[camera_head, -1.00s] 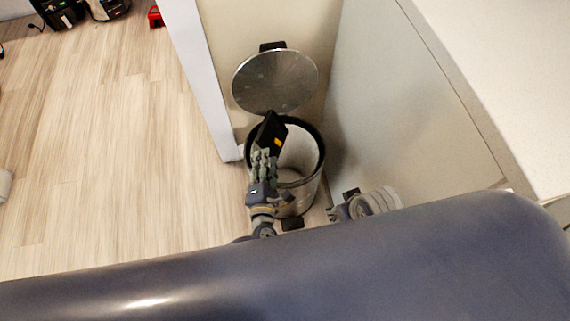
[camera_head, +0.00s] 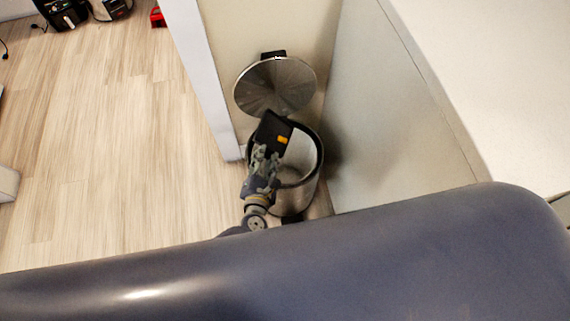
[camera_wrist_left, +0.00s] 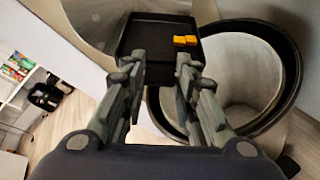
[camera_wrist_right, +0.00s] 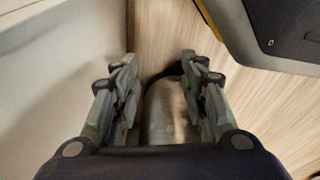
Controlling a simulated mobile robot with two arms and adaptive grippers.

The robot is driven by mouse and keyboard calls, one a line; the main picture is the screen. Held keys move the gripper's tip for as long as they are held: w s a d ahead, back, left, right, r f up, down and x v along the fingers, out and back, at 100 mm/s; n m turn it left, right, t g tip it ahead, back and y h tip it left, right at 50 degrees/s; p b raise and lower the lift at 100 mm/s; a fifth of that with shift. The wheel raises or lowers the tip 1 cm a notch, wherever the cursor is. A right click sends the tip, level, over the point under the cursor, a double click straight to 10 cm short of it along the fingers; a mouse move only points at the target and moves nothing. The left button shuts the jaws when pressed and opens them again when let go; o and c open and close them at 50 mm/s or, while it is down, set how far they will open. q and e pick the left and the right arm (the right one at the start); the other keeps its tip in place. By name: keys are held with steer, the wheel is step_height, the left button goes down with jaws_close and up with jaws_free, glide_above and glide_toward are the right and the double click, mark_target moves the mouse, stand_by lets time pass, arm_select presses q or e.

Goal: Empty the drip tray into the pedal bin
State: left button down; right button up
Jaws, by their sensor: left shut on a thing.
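The black drip tray (camera_head: 268,131) is held over the left part of the pedal bin's mouth. An orange block (camera_head: 282,140) is in the tray; the left wrist view shows the tray (camera_wrist_left: 150,40) with two orange pieces (camera_wrist_left: 186,41) close together near its right side. The metal pedal bin (camera_head: 302,196) stands with its round lid (camera_head: 275,86) up. My left gripper (camera_head: 264,155) is shut on the tray's near edge. My right gripper (camera_wrist_right: 160,68) has its fingers apart with nothing seen between them; my body hides it in the head view.
A pale wall and white post (camera_head: 200,80) stand behind and left of the bin. A white cabinet side (camera_head: 390,110) is close on its right, under a countertop (camera_head: 490,80).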

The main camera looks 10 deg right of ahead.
arm_select(q)
step_height(320, 180, up, 6)
steer(key=n+g+h+p, duration=0.1)
steer(key=n+p, duration=0.1)
steer(key=n+g+h+p, duration=0.1)
steer(key=n+p, duration=0.1)
steer(key=n, duration=0.1)
steer(key=shift+f+h, duration=0.2)
steer(key=shift+h, duration=0.1)
arm_select(e)
steer(key=s+d+f, duration=0.1)
steer(key=s+f, duration=0.2)
steer(key=s, duration=0.3)
steer(key=s+d+f+g, duration=0.1)
steer(key=s+f, duration=0.3)
steer(key=s, duration=0.3)
steer(key=shift+s+f, duration=0.15)
steer(key=shift+f, duration=0.15)
arm_select(q)
steer(key=shift+f, duration=0.1)
arm_select(e)
steer(key=shift+d, duration=0.1)
